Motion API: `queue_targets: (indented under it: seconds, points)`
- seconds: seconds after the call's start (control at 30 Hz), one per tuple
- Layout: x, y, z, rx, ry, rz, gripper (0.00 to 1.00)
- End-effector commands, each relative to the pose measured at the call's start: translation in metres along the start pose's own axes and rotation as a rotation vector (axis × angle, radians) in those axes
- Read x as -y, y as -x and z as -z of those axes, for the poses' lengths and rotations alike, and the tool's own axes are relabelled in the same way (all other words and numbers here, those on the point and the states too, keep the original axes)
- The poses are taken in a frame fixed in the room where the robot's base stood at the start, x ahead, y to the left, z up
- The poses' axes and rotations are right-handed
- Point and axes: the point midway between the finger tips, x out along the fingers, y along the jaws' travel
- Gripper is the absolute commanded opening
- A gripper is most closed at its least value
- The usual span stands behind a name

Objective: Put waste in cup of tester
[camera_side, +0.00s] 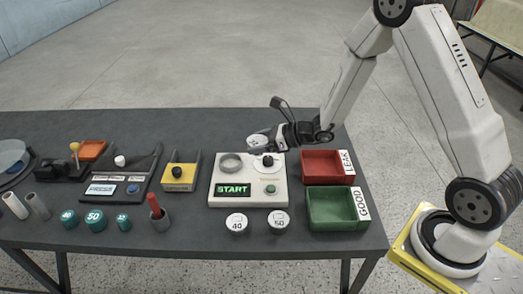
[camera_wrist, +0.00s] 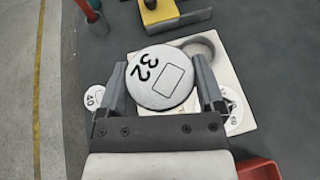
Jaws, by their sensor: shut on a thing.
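The waste is a white round disc marked 32 (camera_wrist: 162,78), held between the two fingers of my gripper (camera_wrist: 163,92). It also shows in the side view (camera_side: 257,141), in the jaws of my gripper (camera_side: 268,137), above the back of the tester. The tester (camera_side: 217,201) is a white box with a lit green START display and a green button. Its cup (camera_side: 230,163) is a grey ring at the back left of its top. In the wrist view the cup (camera_wrist: 206,43) lies beyond the disc, up and to the right, and looks empty. The disc hides part of the tester there.
White discs marked 40 (camera_side: 237,222) and 50 (camera_side: 279,222) lie in front of the tester. A red LEAK tray (camera_side: 327,154) and a green GOOD tray (camera_side: 331,190) stand at its right. A yellow block (camera_side: 180,184) is at its left. The table behind is clear.

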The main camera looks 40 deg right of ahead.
Motion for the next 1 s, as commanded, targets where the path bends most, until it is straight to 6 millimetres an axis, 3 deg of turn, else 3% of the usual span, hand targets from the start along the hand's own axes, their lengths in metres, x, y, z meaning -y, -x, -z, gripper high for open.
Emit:
queue_targets:
  seconds: [0.6, 1.0]
  points:
    - [0.041, -0.074, 0.007, 0.001, 0.002, -0.001, 0.12]
    - [0.059, -0.115, 0.034, 0.001, 0.001, -0.001, 0.12]
